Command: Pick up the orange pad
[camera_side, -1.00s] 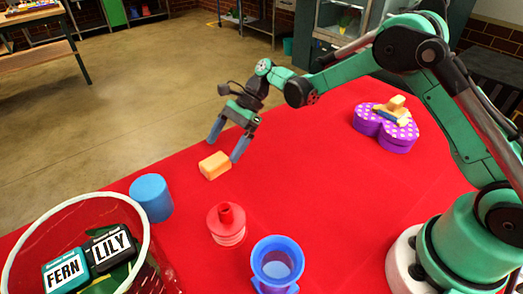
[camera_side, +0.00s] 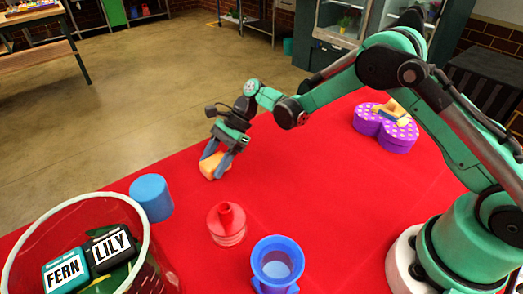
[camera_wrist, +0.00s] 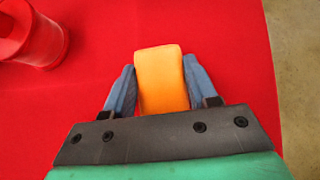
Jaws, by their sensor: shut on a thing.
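The orange pad (camera_side: 213,166) is a small block on the red tablecloth, near the table's far edge. My gripper (camera_side: 215,162) is down at it, with one blue-grey finger on each side. In the wrist view the orange pad (camera_wrist: 162,80) stands between the two fingers of my gripper (camera_wrist: 160,92), which are shut on it. The pad appears to be at table height; I cannot tell whether it still touches the cloth.
A blue cylinder (camera_side: 152,198), a red bottle-like piece (camera_side: 227,224) and a blue vase (camera_side: 277,265) stand nearby. A basket (camera_side: 143,240) holds FERN and LILY cards at front left. A purple dotted box (camera_side: 386,130) sits at right. The middle of the red table (camera_side: 300,180) is clear.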

